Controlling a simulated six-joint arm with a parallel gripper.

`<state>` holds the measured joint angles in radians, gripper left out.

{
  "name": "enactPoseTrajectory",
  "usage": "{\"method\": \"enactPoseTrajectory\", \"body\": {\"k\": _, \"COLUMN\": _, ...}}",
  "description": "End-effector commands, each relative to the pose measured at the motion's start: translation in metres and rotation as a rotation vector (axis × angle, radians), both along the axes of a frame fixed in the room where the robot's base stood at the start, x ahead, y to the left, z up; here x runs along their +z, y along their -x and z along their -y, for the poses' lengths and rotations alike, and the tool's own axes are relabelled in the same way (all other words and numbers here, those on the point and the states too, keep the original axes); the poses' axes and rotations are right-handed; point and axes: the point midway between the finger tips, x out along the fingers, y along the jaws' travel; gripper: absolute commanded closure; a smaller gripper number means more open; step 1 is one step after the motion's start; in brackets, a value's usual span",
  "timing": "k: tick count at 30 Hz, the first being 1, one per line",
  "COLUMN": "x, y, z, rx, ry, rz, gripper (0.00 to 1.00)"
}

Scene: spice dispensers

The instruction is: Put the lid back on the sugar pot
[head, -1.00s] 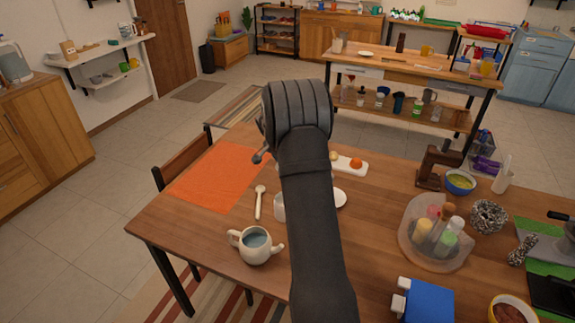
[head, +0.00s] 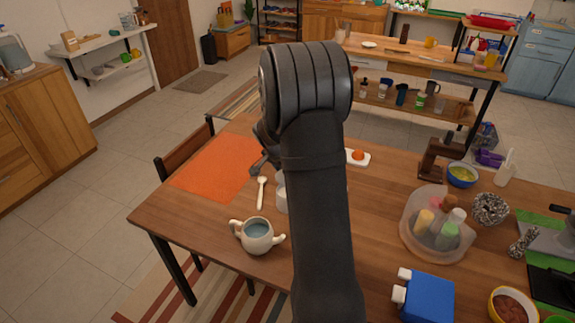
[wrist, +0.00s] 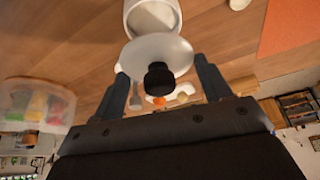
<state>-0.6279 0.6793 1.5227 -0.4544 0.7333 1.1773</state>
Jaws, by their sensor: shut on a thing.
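My gripper (wrist: 161,64) is shut on a white round lid (wrist: 150,50) with a black knob (wrist: 159,75). One finger is at each side of the lid in the wrist view. A white pot (wrist: 129,20), likely the sugar pot, is open and lies just beyond the lid, its near rim partly covered by it. I cannot tell whether lid and pot touch. In the head view the white pot (head: 280,196) shows only its left part beside my arm. One gripper finger (head: 263,163) shows left of the arm; the lid is hidden there.
A two-handled cup (head: 257,240) with bluish liquid stands in front of the pot, with a white spoon (head: 261,192) behind it. An orange mat (head: 218,168) lies left. A clear holder (head: 410,226) with bottles and a blue box (head: 428,298) stand right.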

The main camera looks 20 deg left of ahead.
Motion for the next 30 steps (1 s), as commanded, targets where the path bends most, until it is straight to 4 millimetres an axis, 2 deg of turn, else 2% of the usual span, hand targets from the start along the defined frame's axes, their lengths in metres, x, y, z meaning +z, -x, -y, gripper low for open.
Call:
{"method": "enactPoseTrajectory", "body": {"k": 6, "x": -0.023, "y": 0.0, "z": 0.0, "rx": 0.001, "ry": 0.001, "rz": -0.001, "gripper": 0.52}}
{"method": "enactPoseTrajectory", "body": {"k": 13, "x": -0.038, "y": 0.0, "z": 0.0, "rx": 0.0, "ry": 0.001, "rz": 0.0, "gripper": 0.52}}
{"method": "enactPoseTrajectory", "body": {"k": 30, "x": -0.044, "y": 0.0, "z": 0.0, "rx": 0.0, "ry": 0.0, "rz": 0.0, "gripper": 0.52}}
